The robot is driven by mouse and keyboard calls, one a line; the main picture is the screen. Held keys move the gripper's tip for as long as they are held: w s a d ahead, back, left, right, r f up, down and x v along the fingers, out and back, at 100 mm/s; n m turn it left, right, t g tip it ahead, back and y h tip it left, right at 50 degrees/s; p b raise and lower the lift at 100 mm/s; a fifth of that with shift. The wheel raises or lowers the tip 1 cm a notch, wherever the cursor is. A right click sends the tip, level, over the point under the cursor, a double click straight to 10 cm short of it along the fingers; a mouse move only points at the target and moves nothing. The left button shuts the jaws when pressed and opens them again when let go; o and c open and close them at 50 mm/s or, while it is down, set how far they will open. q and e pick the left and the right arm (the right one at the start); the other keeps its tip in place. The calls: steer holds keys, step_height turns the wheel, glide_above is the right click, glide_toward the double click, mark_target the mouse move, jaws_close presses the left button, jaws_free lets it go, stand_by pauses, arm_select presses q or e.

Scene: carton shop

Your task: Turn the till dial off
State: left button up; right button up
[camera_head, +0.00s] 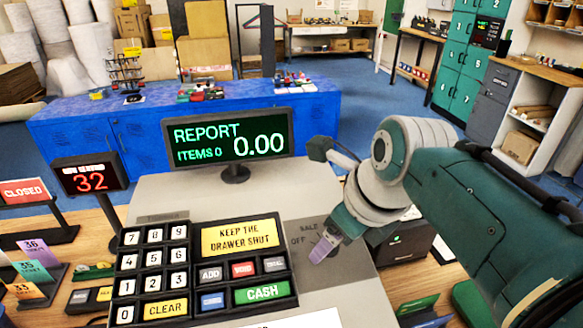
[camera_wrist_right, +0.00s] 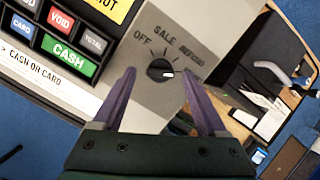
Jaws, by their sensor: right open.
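The till (camera_head: 355,292) stands on the counter, and its screen (camera_head: 232,142) reads REPORT, ITEMS 0 and 0.00. In the right wrist view the dial (camera_wrist_right: 158,68) is a small dark round knob on the till's grey top. OFF, SALE and REFUND are printed around it. A white mark on the knob sits toward its lower right, away from OFF. My right gripper (camera_head: 324,248) is open, its purple fingers (camera_wrist_right: 158,78) on either side of the dial in the picture; contact cannot be told. In the head view the gripper hides the dial. My left gripper is not in view.
The till's keypad (camera_head: 152,268) and CASH key (camera_head: 262,292) lie left of the dial. A red 32 display (camera_head: 90,177) and a CLOSED sign (camera_head: 24,190) stand at left. A dark boxy device (camera_head: 402,245) stands right of the till. A blue counter (camera_head: 90,130) is behind.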

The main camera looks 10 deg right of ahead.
jaws_close()
stand_by(0.5)
